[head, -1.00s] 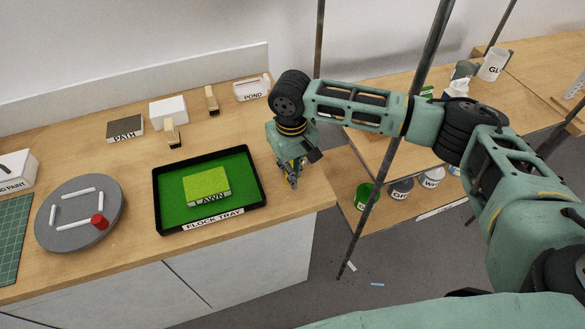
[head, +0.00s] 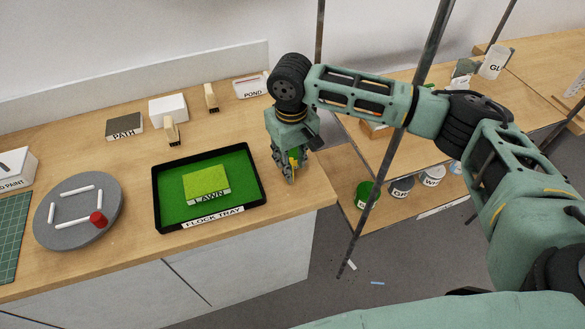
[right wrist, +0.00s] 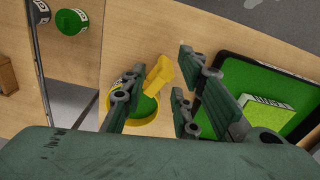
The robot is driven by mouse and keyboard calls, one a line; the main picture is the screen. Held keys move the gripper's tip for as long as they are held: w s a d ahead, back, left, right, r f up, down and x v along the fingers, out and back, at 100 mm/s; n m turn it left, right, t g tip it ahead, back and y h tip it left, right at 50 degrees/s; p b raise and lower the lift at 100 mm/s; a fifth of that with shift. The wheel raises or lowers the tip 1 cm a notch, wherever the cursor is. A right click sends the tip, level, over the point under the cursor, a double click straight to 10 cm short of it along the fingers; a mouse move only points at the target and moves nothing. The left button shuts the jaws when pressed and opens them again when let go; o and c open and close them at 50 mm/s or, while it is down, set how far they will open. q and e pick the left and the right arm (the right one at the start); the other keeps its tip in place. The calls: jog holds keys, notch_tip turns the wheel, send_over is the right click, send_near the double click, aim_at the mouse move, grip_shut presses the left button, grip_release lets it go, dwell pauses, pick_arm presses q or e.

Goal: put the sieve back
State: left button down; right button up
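The yellow sieve (right wrist: 159,73) shows in the right wrist view, its handle between my fingers and its round rim partly hidden behind one finger. Green material shows inside the rim. My right gripper (right wrist: 157,92) is open, with a finger on each side of the handle and gaps between. In the head view my right gripper (head: 287,167) points down over the bench, right of the flock tray, with only a bit of yellow showing at it. My left gripper is not in view.
The black flock tray (head: 159,207) holds a green LAWN block (head: 205,183). A grey turntable (head: 75,205) with white bars and a red cylinder stands left. The bench's right edge is close to my gripper. Shelves with tubs (head: 400,188) stand beyond, behind dark poles.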

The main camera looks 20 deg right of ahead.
notch_tip(320, 180, up, 9)
jog(key=b, duration=0.1)
jog(key=shift+r, duration=0.2)
